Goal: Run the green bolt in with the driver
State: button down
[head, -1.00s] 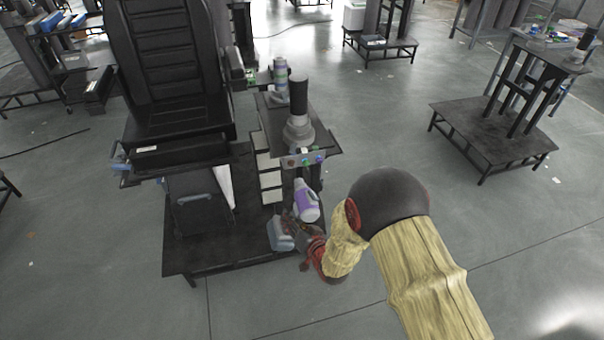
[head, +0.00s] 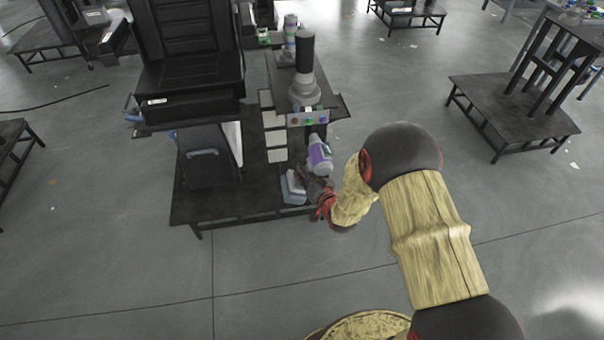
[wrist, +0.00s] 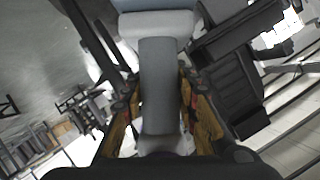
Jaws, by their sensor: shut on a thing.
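The driver (head: 319,158) has a purple and pale grey body and a blue-grey foot (head: 293,188). It is below the front of the column stand, over the dark platform. My gripper (head: 321,194) is shut on the driver's handle. In the wrist view the dark grey handle (wrist: 158,88) runs between the two fingers (wrist: 155,112), with the blue-grey foot at the top. A small grey panel (head: 307,118) on the stand carries several coloured spots, one of them green (head: 309,121). They are too small to tell whether the green one is the bolt. The driver's tip is apart from the panel.
A black seat (head: 190,60) stands left of the column (head: 305,75) on the same platform (head: 215,205). Pale drawers or steps (head: 275,138) lie between them. Another low black platform (head: 510,105) is at the right. The grey floor (head: 250,290) in front is clear.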

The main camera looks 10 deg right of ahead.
jog(key=w+b, duration=0.1)
jog(key=w, duration=0.5)
jog(key=shift+w+r+b, duration=0.15)
jog(key=shift+w+b, duration=0.2)
